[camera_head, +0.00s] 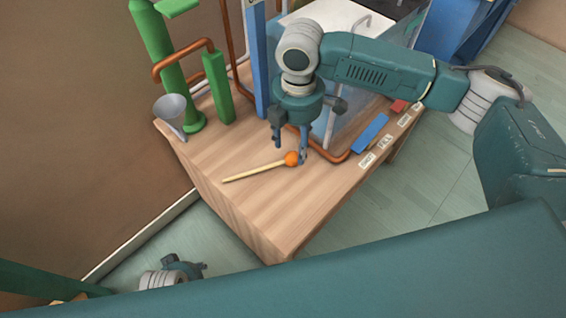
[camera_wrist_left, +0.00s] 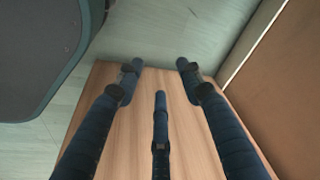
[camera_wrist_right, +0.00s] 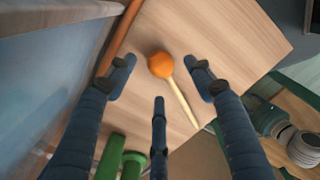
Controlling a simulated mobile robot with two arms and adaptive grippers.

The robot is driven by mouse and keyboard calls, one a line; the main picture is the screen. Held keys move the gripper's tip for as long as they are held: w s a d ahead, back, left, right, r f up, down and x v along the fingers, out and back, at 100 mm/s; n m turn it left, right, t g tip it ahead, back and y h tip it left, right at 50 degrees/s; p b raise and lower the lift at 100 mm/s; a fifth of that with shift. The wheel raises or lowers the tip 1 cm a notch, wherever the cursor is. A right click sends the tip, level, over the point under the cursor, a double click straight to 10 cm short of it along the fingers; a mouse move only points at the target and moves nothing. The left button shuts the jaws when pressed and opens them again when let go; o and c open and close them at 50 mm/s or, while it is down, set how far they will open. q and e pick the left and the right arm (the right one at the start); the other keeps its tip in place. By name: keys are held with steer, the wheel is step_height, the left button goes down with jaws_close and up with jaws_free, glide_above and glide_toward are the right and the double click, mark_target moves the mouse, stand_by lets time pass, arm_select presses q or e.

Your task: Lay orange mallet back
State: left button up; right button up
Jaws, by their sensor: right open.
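The orange mallet, with a round orange head (camera_head: 291,158) and a pale wooden stick (camera_head: 252,172), lies on the wooden table (camera_head: 255,205). My right gripper (camera_head: 290,150) is open just above the mallet's head. In the right wrist view, the orange head (camera_wrist_right: 161,65) shows between the spread fingers (camera_wrist_right: 160,68), with a gap on both sides. The stick (camera_wrist_right: 182,100) points away to the lower right. My left gripper (camera_head: 182,272) is low at the bottom left, partly hidden by my own arm. In the left wrist view its fingers (camera_wrist_left: 159,66) are apart and empty, above a wooden surface (camera_wrist_left: 140,120).
Green pipes (camera_head: 217,88), a grey funnel (camera_head: 172,108), a blue post (camera_head: 255,60) and a copper pipe (camera_head: 331,156) stand at the back. A blue block (camera_head: 370,133), a red block (camera_head: 398,106) and several paper labels (camera_head: 367,160) line the right edge. The table's front is clear.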

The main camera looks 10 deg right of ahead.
mark_target(294, 154)
step_height(294, 154, down, 6)
steer(key=shift+r+b, duration=0.2)
steer(key=shift+b, duration=0.65)
steer(key=shift+f, duration=0.1)
steer(key=c, duration=1.3)
arm_select(q)
steer(key=w+v, duration=0.1)
steer(key=v, duration=0.5)
steer(key=shift+w+r, duration=0.2)
steer(key=shift+w, duration=0.45)
arm_select(e)
steer(key=shift+o, duration=0.2)
